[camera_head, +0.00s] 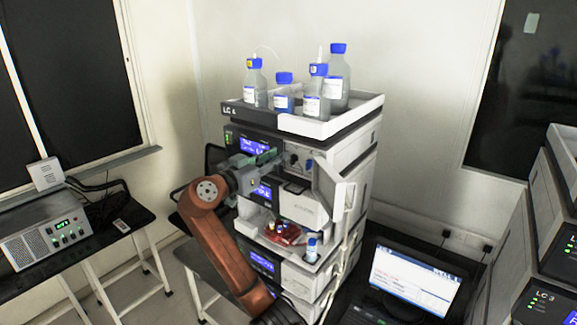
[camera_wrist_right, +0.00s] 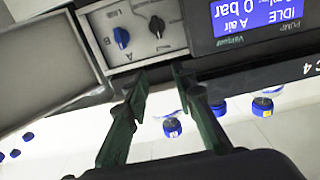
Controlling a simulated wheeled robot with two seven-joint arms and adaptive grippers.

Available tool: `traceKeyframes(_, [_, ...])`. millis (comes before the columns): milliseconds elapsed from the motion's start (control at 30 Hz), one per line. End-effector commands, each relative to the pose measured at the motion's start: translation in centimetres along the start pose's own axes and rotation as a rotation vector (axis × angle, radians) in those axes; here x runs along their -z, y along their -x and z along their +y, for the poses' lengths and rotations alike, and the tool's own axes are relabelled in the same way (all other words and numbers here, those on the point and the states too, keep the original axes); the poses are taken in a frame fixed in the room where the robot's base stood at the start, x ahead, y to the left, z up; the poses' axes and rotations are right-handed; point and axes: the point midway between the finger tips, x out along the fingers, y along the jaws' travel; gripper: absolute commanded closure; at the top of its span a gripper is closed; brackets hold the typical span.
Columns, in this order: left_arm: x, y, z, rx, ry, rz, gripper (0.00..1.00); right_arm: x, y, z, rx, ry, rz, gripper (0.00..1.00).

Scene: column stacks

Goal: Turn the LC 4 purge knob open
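The LC 4 stack (camera_head: 232,108) stands in the middle of the head view. Its pump module has an open knob panel beside the blue display. A blue knob (camera_wrist_right: 121,37) and a smaller black knob (camera_wrist_right: 157,25) sit on this panel in the upside-down right wrist view. The blue knob also shows in the head view (camera_head: 309,165). I cannot read which label marks the purge knob. My right gripper (camera_wrist_right: 157,72) is open and empty. Its green fingers are in front of the pump, apart from both knobs, and also show in the head view (camera_head: 274,156). My left gripper is out of view.
Blue-capped bottles (camera_head: 311,94) stand in the white tray on top of the stack. An open panel door (camera_head: 330,187) sits right of the knobs. A laptop (camera_head: 412,280) is at the lower right, with the LC 3 stack (camera_head: 545,300) beyond it.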

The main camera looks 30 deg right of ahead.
Motion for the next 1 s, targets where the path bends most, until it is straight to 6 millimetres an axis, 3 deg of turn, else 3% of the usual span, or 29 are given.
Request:
traceKeyframes(33, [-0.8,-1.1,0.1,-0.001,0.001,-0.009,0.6,-1.2,0.1,-0.2,0.002,0.002,-0.001,0.76])
traceKeyframes(133, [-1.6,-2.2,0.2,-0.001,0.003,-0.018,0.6,-2.5,0.1,-0.3,0.004,0.003,-0.001,0.76])
traceKeyframes(300, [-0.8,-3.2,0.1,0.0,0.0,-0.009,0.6,-3.5,-0.1,-0.3,0.003,0.004,-0.002,0.76])
traceKeyframes(533, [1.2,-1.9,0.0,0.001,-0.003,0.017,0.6,-3.2,-2.9,-0.1,-0.002,0.007,-0.001,0.76])
traceKeyframes(800, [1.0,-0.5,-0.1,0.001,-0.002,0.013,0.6,-3.2,-6.8,-0.1,-0.002,0.006,-0.002,0.76])
traceKeyframes(1000, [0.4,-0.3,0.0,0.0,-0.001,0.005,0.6,-3.4,-7.9,-0.1,-0.001,0.005,-0.002,0.76])
